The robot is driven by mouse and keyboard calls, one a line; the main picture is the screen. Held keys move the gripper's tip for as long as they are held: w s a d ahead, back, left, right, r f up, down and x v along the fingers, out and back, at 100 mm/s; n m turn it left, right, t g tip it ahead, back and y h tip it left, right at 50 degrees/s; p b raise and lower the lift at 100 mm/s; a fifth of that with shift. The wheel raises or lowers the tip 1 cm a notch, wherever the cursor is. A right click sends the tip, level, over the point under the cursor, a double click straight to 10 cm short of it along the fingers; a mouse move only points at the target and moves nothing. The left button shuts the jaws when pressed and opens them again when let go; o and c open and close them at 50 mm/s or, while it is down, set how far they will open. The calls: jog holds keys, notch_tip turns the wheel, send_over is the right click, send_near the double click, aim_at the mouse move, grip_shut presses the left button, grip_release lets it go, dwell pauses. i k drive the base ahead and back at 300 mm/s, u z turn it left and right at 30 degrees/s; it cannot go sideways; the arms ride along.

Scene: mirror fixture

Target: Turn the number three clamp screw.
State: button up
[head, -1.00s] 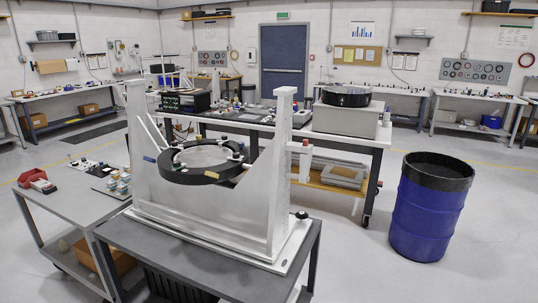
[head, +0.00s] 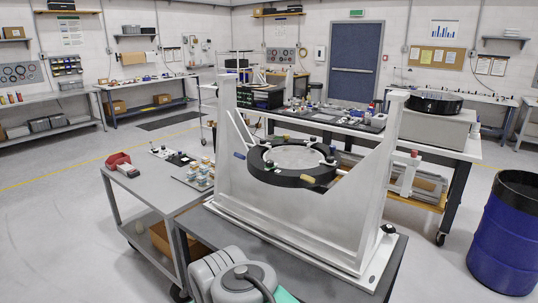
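The mirror fixture (head: 300,225) is a pale metal frame with two upright sides, standing on a grey table. A black ring (head: 270,174) with a pale round disc (head: 297,157) inside hangs between the sides. Several small clamps with dark knobs sit around the ring, among them one at its right (head: 329,161). A tan handle (head: 308,179) shows at the ring's front and a blue handle (head: 240,155) at its left. Numbers on the clamps are too small to read, so I cannot tell which is number three. My gripper is not in view; a grey rounded part of my arm shows at the bottom.
A grey cart (head: 165,193) with a red bin (head: 117,160) and small jars stands left of the fixture. A blue barrel (head: 505,240) stands at the right. A bench (head: 465,148) with a black round part is behind. Floor at the left is open.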

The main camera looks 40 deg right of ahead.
aim_at(270, 163)
jog(key=i, duration=1.5)
